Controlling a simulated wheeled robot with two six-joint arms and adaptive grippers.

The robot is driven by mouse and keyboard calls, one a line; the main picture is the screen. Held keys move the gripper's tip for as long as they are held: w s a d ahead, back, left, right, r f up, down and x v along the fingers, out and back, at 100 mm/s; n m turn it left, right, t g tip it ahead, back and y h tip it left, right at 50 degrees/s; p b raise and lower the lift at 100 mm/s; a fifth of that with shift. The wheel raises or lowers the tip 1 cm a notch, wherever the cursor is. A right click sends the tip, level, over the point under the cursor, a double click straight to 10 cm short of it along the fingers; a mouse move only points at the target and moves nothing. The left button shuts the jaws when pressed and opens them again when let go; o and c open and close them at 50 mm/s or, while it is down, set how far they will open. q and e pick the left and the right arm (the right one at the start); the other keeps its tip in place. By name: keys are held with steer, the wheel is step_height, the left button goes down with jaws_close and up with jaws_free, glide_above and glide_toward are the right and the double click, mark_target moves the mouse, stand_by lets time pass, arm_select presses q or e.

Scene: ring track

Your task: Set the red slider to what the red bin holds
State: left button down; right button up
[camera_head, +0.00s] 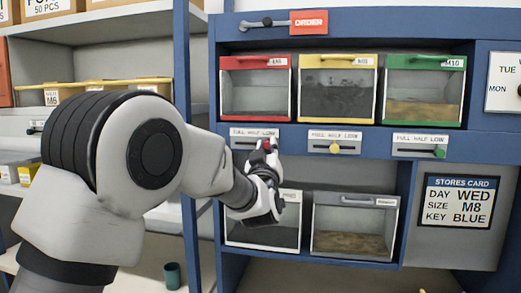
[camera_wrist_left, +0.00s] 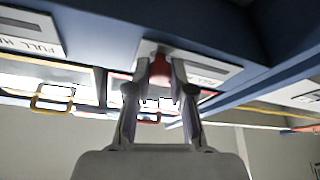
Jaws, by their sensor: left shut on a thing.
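The red bin (camera_head: 256,90) sits at the left of the upper row, with a clear front; its inside looks pale grey, and I cannot make out a clear fill level. The red slider (camera_head: 266,144) is on the plate marked FULL HALF LOW below that bin, its knob right of the plate's middle, towards LOW. My left gripper (camera_head: 268,152) is shut on the red slider's knob, which shows between the fingertips in the left wrist view (camera_wrist_left: 158,72). The gripper hides part of the slot. My right gripper is not in view.
The yellow bin (camera_head: 337,88) looks dark and full; its slider (camera_head: 334,149) is mid-slot. The green bin (camera_head: 423,90) holds brown stuff; its slider (camera_head: 439,153) is at the right end. Two lower bins and a stores card (camera_head: 459,201) are nearby.

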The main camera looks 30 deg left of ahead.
arm_select(q)
steer(key=c, duration=1.1)
jaws_free()
steer(key=shift+d+r, duration=0.1)
steer(key=shift+o, duration=0.5)
steer(key=shift+w+d, duration=0.15)
steer(key=shift+d, duration=0.05)
steer(key=shift+s+f, duration=0.25)
steer(key=shift+s, duration=0.15)
steer(key=v, duration=1.1)
steer(key=shift+d, duration=0.1)
